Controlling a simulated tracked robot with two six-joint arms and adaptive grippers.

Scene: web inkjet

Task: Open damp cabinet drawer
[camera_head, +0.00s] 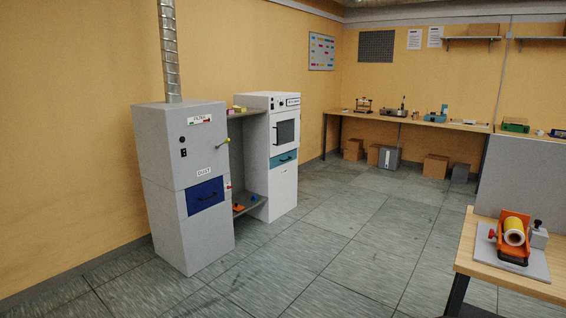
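A white cabinet (282,190) stands against the left wall, with a dark window (285,132) in its upper door. The small label on its top panel is too small to read, so I cannot be sure that it is the damp cabinet. A teal drawer (276,161) with a dark handle sits below the window and looks shut. A grey cabinet (165,150), with a label that seems to read DUST, stands nearer. Neither of my grippers is in view.
An open shelf unit (246,207) with small items fills the gap between the cabinets. A wooden table (466,260) with an orange roll holder (513,238) stands at the right front. A long bench (350,116) lines the back wall. The tiled floor (350,230) between is clear.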

